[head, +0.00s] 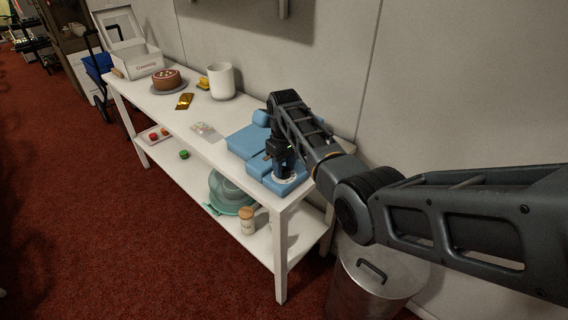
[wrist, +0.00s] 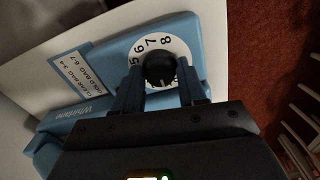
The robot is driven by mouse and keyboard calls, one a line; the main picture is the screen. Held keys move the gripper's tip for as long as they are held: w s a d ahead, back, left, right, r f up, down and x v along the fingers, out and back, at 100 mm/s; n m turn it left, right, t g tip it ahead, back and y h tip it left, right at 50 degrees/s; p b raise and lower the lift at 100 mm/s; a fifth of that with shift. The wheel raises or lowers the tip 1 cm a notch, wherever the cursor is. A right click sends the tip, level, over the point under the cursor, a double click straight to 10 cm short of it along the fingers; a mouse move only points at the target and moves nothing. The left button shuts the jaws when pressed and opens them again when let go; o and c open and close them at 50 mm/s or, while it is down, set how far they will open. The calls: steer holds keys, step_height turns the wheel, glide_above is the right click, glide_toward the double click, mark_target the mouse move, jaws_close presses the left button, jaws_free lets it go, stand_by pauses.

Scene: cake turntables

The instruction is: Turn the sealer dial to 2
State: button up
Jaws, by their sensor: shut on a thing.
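The blue sealer (head: 246,141) stands at the near right end of the white table; its corner also shows in the wrist view (wrist: 196,32). Its round black dial knob (wrist: 160,66) sits on a white number ring (wrist: 184,48), where 5, 6, 7 and 8 can be read. The rest of the ring is hidden by the knob and fingers. I cannot tell which number the dial points to. My gripper (wrist: 160,84) is shut on the dial knob, one finger on each side. In the head view my gripper (head: 281,165) is over the sealer's near corner.
A label (wrist: 84,67) on the sealer reads clear bag 3-4, gold bag 6-7. A metal bin (head: 372,290) stands by the table's right end.

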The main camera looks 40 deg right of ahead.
mark_target(284, 169)
steer(key=m+p, duration=0.1)
steer(key=m, duration=0.4)
steer(key=shift+w+m, duration=0.1)
steer(key=shift+m, duration=0.2)
stand_by(0.4)
steer(key=o, duration=1.1)
steer(key=shift+c, duration=0.2)
step_height(284, 169, up, 8)
steer(key=shift+f+b, duration=0.1)
steer(key=shift+b, duration=0.25)
